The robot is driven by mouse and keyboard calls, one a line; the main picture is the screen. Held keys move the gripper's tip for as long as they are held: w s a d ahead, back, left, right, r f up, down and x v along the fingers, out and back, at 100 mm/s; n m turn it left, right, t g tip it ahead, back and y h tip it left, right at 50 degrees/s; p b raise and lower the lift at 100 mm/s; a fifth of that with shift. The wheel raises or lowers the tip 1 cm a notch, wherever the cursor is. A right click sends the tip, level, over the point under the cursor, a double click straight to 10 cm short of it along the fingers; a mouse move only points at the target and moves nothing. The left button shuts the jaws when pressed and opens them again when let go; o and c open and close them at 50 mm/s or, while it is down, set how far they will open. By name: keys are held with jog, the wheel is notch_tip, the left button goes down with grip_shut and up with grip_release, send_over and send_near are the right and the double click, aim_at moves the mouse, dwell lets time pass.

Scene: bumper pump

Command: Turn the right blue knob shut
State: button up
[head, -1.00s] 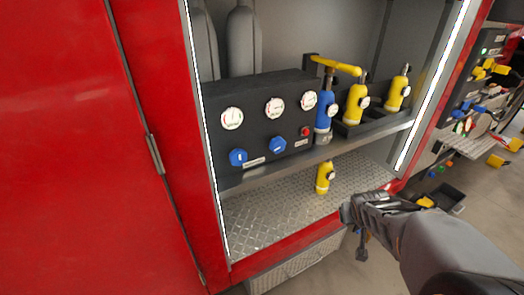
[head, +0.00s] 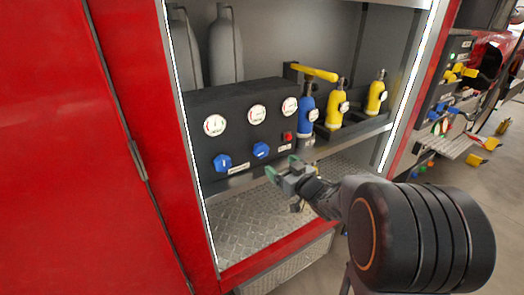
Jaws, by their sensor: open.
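The right blue knob (head: 261,150) is on the front of a black panel box (head: 238,133) inside the red cabinet. The left blue knob (head: 222,162) is beside it to the left. My gripper (head: 281,167) is open and empty, its greenish fingertips pointing at the panel. It appears just below and right of the right knob, apart from it in the picture. The exact depth gap cannot be told.
White gauges (head: 257,115) and a red button (head: 288,136) sit on the panel. A blue cylinder (head: 306,116) under a yellow handle (head: 316,73) and yellow cylinders (head: 336,106) stand to the right. The metal floor (head: 235,232) below is mostly clear.

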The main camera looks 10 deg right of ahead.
aim_at(264, 152)
jog(key=p+x, duration=0.1)
jog(key=x, duration=1)
jog(key=c, duration=0.9)
